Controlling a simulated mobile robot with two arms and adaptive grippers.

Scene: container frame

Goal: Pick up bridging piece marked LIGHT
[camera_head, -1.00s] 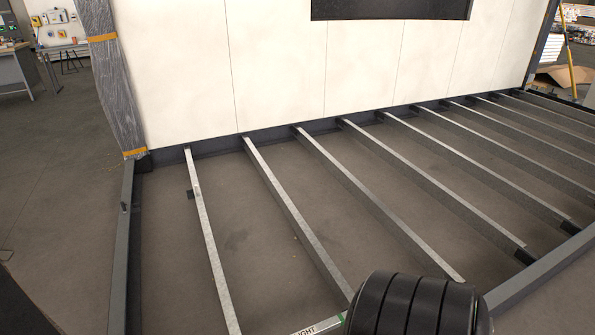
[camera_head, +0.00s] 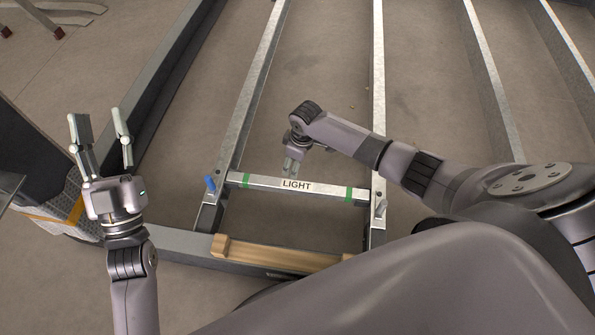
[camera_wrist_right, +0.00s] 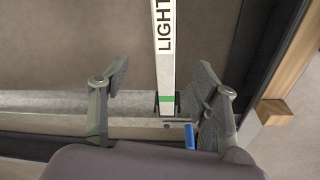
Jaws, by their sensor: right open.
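The bridging piece marked LIGHT (camera_head: 328,190) is a pale metal bar with a green band near each end. It spans between two long metal beams in the head view. In the right wrist view its LIGHT end (camera_wrist_right: 164,70) runs up the picture between my fingers. My right gripper (camera_head: 291,168) is open just beyond the bar's middle, above it or beside it; I cannot tell the gap. In the right wrist view its two fingers (camera_wrist_right: 160,82) stand apart with the bar between them, no contact visible. My left gripper (camera_head: 98,130) is open and empty at the left.
A blue peg or handle (camera_head: 210,184) sits at the bar's left end and a grey one (camera_head: 381,208) at its right end. A wooden block (camera_head: 280,256) lies along the near frame edge. Parallel beams (camera_head: 490,80) run away behind, with bare floor between.

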